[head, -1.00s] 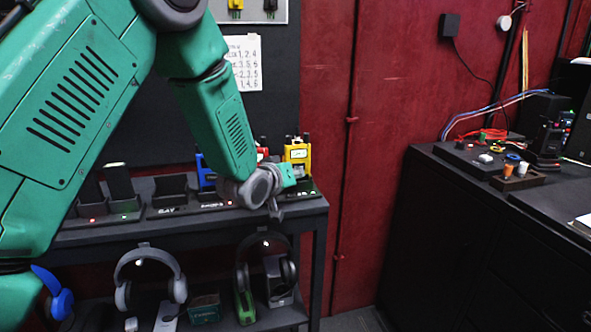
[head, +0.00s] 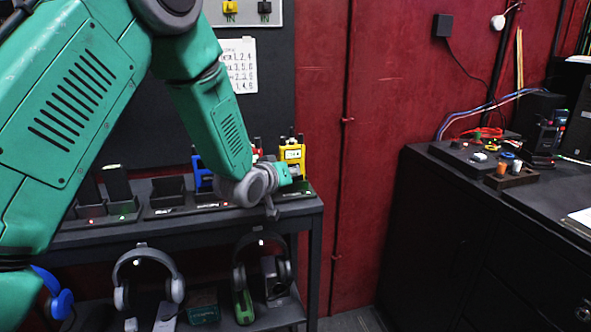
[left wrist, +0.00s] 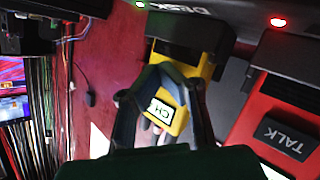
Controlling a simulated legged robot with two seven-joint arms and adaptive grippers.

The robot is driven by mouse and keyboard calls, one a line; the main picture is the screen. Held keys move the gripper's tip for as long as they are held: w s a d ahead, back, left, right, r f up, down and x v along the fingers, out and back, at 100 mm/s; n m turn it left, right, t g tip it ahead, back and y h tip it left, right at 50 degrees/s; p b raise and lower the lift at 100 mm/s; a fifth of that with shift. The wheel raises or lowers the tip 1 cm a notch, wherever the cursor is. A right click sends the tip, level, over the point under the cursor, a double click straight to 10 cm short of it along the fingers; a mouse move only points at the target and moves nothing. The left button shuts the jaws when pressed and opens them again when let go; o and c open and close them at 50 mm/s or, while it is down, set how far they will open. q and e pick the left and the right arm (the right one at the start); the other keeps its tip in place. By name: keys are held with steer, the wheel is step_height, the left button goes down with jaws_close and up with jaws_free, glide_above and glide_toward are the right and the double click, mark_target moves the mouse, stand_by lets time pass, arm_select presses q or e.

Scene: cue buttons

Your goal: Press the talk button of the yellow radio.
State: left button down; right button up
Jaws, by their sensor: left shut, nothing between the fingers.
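The yellow radio (head: 292,153) stands upright in a dark holder at the right end of the shelf top. In the left wrist view the yellow radio (left wrist: 180,122) shows its small screen between my gripper's fingers. My left gripper (head: 296,172) is close in front of the radio's lower part in the head view. In the left wrist view my left gripper (left wrist: 165,70) has its fingertips together, empty, over the radio. I cannot tell whether they touch it. The yellow radio's talk button is not clearly visible. My right gripper is out of view.
A red radio (left wrist: 285,105) with a dark TALK button (left wrist: 285,136) is right beside the yellow one. A blue radio (head: 203,177) stands further left on the shelf. Headphones (head: 147,275) hang below. A black cabinet (head: 440,235) stands at right.

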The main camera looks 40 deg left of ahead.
arm_select(q)
steer(key=shift+a, duration=0.2)
steer(key=shift+d, duration=0.15)
stand_by(0.5)
steer(key=shift+s+d+r, duration=0.15)
steer(key=shift+s+d, duration=0.1)
steer(key=shift+d, duration=0.55)
steer(key=s+d, duration=0.3)
steer(key=d, duration=0.1)
steer(key=shift+s+p, duration=0.15)
steer(key=shift+p, duration=0.15)
steer(key=shift+a, duration=0.1)
stand_by(0.5)
